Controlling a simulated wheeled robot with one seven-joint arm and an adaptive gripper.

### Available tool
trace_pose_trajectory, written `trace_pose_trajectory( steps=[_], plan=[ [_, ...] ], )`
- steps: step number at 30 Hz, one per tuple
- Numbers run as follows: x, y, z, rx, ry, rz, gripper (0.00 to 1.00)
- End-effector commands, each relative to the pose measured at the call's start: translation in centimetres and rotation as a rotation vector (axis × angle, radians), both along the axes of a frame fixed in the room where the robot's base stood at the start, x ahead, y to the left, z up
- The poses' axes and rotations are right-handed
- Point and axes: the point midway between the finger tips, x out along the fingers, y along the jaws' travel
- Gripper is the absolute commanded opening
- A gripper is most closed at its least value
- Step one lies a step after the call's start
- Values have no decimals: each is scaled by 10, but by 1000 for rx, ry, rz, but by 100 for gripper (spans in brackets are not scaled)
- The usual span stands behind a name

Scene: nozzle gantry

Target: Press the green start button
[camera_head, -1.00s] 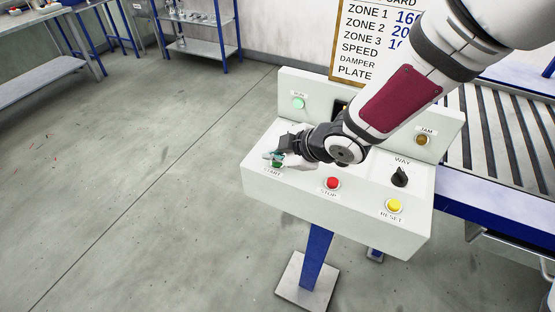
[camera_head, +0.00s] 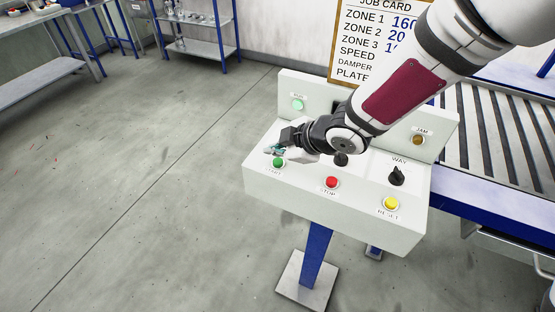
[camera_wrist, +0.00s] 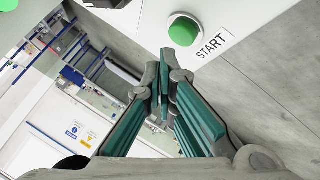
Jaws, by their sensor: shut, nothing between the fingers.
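The green start button (camera_head: 279,162) sits at the left front of the white control box, above its START label. In the wrist view the green button (camera_wrist: 185,29) is fully visible, just beyond my fingertips. My gripper (camera_head: 273,149) is shut and empty, with teal finger pads meeting at the tips. It is beside the button on its far side, apart from it in the wrist view. In the wrist view my gripper (camera_wrist: 164,58) points up toward the box face.
The control box (camera_head: 300,197) also carries a red STOP button (camera_head: 331,182), a yellow RESET button (camera_head: 391,203), a black WAY knob (camera_head: 397,176), a lit green lamp (camera_head: 298,104) and an amber JAM lamp (camera_head: 418,140). A roller conveyor (camera_head: 500,130) stands at the right.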

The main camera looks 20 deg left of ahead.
Motion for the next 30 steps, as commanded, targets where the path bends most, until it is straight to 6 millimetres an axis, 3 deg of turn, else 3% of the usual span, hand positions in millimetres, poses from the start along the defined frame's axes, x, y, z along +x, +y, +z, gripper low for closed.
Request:
trace_pose_trajectory(
  steps=[15, 30],
  plan=[
    [-2, 0, 45, 1, 0, -1, 0],
    [0, 0, 47, 0, -1, -1, 0]
  ],
)
